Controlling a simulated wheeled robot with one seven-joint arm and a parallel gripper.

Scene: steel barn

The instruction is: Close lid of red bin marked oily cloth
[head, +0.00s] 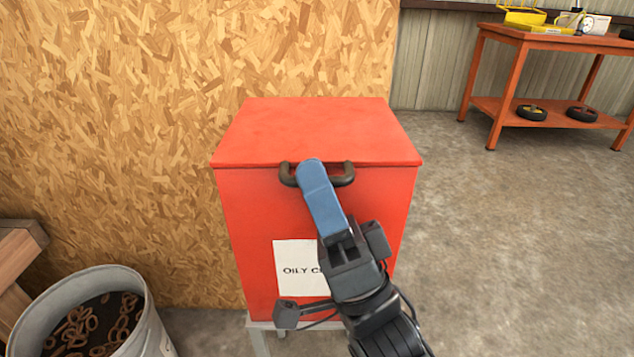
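The red bin (240,235) stands against the chipboard wall on pale legs, with a white label (290,260) on its front, partly hidden by my arm, reading "OILY C…". Its red lid (315,130) lies flat over the top of the bin, with no clear gap at the front edge. A dark handle (345,175) sits at the middle of the lid's front edge. My gripper (311,170) is in front of the bin, its blue finger reaching up across the handle. One finger hides the other, so I cannot tell whether it is open or touches the handle.
A grey metal bucket (150,310) holding rusty rings stands at the lower left beside wooden planks (15,260). An orange workbench (560,40) with wheels on its lower shelf stands at the back right. The concrete floor right of the bin is clear.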

